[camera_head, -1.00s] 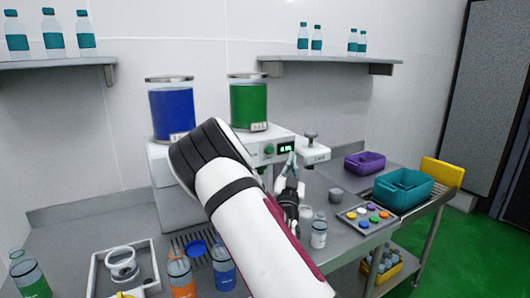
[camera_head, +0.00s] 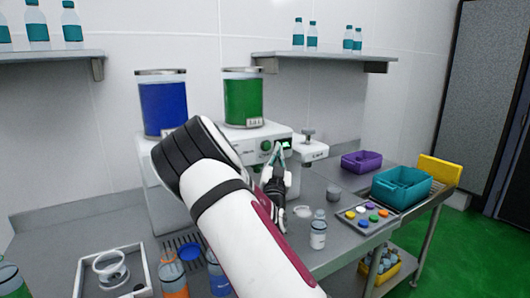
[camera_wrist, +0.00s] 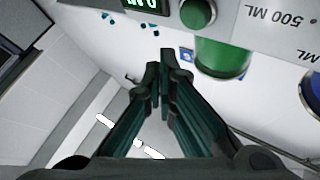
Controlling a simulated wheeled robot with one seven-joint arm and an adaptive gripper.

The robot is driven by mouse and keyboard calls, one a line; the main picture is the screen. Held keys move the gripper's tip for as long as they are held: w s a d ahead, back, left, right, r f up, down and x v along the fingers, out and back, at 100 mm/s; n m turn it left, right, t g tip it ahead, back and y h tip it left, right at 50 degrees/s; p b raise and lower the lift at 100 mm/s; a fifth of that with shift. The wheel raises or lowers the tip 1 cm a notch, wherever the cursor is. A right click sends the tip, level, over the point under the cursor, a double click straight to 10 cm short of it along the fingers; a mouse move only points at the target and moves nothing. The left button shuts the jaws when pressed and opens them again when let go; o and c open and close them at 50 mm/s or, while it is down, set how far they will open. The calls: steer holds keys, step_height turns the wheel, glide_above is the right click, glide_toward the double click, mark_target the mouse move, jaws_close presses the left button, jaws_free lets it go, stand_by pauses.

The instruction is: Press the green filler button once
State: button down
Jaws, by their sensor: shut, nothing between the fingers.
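The green filler button (camera_head: 267,146) is a round knob on the white filler machine's front, left of a small lit display (camera_head: 285,145). In the wrist view the green button (camera_wrist: 197,14) is at the top, above and right of my fingertips, next to a "500 ML" label. My gripper (camera_head: 278,149) is in front of the display, just right of the button in the head view. In the wrist view my gripper (camera_wrist: 161,62) has its dark green fingers together and empty. The fingertips look apart from the button; the exact gap cannot be told.
A blue tank (camera_head: 163,107) and a green tank (camera_head: 243,100) stand on the machine. A small bottle (camera_head: 318,232) and a tray of coloured pieces (camera_head: 348,222) stand right of my arm. Teal (camera_head: 402,190) and purple (camera_head: 361,162) bins stand farther right.

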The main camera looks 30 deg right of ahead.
mark_target(270, 148)
steer(key=shift+w+b, duration=0.7)
steer(key=shift+w, duration=0.9)
steer(key=shift+w, duration=0.1)
steer(key=shift+w, duration=0.3)
steer(key=shift+w+b, duration=0.45)
steer(key=shift+b, duration=0.1)
stand_by(0.8)
steer(key=shift+s, duration=0.1)
steer(key=shift+s+p, duration=0.55)
steer(key=shift+s, duration=0.25)
steer(key=shift+s, duration=0.1)
steer(key=s+p, duration=0.3)
steer(key=s, duration=0.1)
steer(key=shift+s, duration=0.4)
